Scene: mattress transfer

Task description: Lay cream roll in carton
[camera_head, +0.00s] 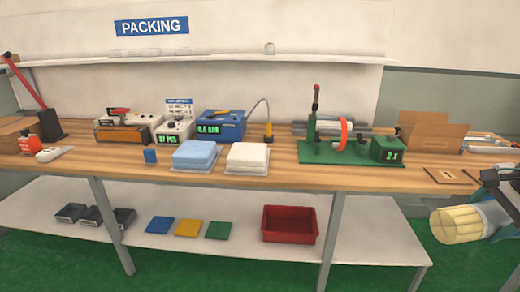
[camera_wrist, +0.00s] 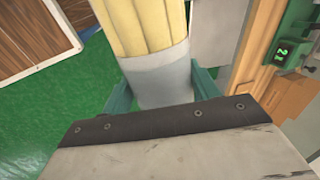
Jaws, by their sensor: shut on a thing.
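The cream roll (camera_head: 458,224) is a bundle of cream, ribbed foam with a pale grey band around it. It is at the lower right of the head view, in front of the bench edge, with its cream end facing left. In the wrist view the cream roll (camera_wrist: 145,28) extends up from between the teal fingers. My gripper (camera_wrist: 162,82) is shut on the grey-banded part. An open brown carton (camera_head: 438,133) stands on the bench at the right, behind and above the roll. Its inside is mostly hidden.
A green clamp fixture (camera_head: 345,155) with a small display stands left of the carton. Blue (camera_head: 195,155) and white (camera_head: 247,157) folded pads lie mid-bench. The lower shelf holds a red bin (camera_head: 291,224).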

